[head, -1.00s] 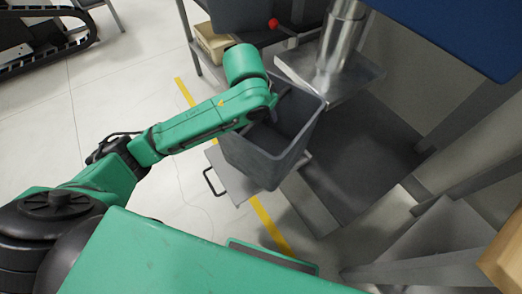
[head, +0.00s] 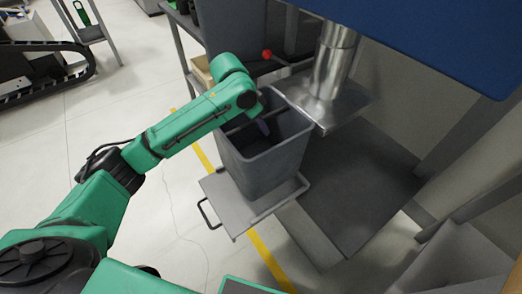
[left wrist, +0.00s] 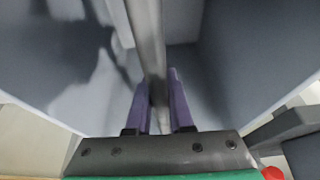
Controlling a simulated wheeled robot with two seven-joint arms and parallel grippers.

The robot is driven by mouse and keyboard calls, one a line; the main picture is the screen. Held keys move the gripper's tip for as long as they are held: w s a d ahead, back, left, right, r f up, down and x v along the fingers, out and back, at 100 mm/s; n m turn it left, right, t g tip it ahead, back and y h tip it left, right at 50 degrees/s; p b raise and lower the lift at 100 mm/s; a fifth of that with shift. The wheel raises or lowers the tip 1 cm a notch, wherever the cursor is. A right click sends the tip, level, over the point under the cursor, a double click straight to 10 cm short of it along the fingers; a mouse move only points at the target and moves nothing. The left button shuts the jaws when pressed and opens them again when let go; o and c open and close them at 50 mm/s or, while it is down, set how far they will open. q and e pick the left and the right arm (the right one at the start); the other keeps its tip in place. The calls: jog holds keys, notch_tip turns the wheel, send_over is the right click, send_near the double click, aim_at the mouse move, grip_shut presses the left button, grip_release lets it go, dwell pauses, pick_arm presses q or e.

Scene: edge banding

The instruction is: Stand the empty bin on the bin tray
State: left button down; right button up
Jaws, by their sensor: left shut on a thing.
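The empty grey bin (head: 262,172) is upright in the head view, over the flat grey bin tray (head: 225,198) with its black loop handle. The bin's base hides much of the tray, and I cannot tell whether it rests on it or hangs just above. My left gripper (head: 263,126) reaches down into the bin's open top. In the left wrist view, its purple fingers (left wrist: 159,100) are shut on a grey bar of the bin (left wrist: 150,45), with the bin's bare inside (left wrist: 230,60) around them. My right gripper is not in view.
A metal column with a square flange (head: 330,85) stands close behind the bin's right side. A red knob (head: 267,54) is behind the bin. A dark platform (head: 350,185) lies right of the tray.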

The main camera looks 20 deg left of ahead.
aim_at(246, 125)
pick_arm(q)
notch_tip(246, 125, down, 9)
jog(key=b, duration=0.1)
jog(key=shift+r, duration=0.2)
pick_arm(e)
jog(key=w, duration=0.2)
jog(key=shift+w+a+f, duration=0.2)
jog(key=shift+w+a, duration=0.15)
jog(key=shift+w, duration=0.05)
pick_arm(q)
jog(key=c, duration=0.8)
grip_release()
jog(key=shift+f, duration=0.1)
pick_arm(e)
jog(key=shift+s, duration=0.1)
pick_arm(q)
jog(key=p+v, duration=0.2)
jog(key=v, duration=1)
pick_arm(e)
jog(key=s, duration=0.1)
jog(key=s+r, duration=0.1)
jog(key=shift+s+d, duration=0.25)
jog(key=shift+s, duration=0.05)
